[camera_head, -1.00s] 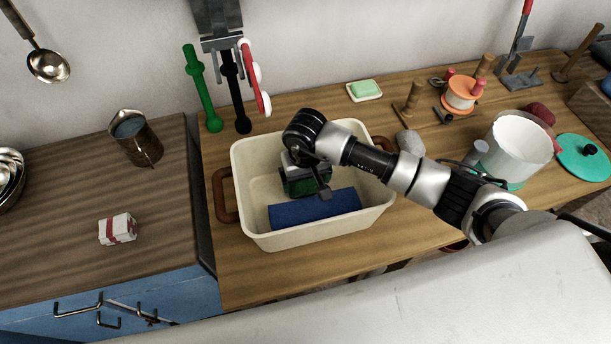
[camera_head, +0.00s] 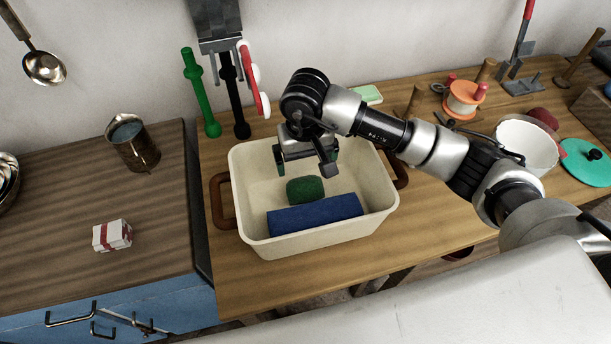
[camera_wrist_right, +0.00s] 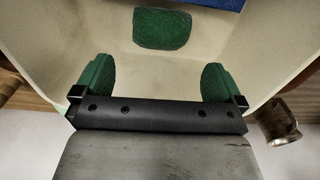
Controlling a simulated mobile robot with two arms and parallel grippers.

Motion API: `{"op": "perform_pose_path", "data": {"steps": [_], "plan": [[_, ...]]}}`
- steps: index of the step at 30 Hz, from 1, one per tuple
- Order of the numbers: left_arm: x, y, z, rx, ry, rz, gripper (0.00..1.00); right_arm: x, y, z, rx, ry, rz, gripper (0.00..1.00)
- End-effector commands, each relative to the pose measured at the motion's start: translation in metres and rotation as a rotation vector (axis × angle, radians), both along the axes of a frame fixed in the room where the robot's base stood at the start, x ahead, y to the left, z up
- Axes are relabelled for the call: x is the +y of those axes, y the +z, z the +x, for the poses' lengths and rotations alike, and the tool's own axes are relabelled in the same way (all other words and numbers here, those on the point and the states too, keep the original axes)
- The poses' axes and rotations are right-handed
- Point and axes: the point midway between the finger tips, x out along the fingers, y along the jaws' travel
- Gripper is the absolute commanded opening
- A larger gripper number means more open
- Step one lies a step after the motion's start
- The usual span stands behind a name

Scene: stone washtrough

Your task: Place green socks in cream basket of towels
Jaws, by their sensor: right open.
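The rolled green socks (camera_head: 306,190) lie inside the cream basket (camera_head: 262,243), behind a blue rolled towel (camera_head: 315,213). The socks also show in the right wrist view (camera_wrist_right: 163,28), apart from the fingers. My right gripper (camera_head: 306,163) is over the back part of the basket, above and behind the socks. In the wrist view its two green-padded fingers (camera_wrist_right: 160,80) are wide apart with nothing between them. My left gripper is not in view.
A soap bar (camera_head: 367,94) lies behind the basket. A white pot (camera_head: 525,145), an orange spool (camera_head: 463,100) and a teal lid (camera_head: 587,162) stand on the right. A metal jug (camera_head: 134,143) and a small wrapped packet (camera_head: 112,236) are on the left counter.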

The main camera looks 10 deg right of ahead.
Motion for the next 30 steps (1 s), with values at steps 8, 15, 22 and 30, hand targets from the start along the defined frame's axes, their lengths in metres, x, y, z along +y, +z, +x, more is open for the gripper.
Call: {"op": "perform_pose_path", "data": {"steps": [8,15,22,30], "plan": [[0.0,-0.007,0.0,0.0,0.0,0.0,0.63,0.0,0.028,0.0,-0.001,0.0,0.0,1.0],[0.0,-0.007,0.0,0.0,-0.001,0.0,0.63,0.0,0.029,-0.001,0.001,0.0,0.0,1.0],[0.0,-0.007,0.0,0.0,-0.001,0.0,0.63,0.0,0.029,0.0,0.001,0.0,0.0,1.0],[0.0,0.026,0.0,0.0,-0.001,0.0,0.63,0.0,0.062,0.0,0.0,0.0,0.0,1.0]]}}
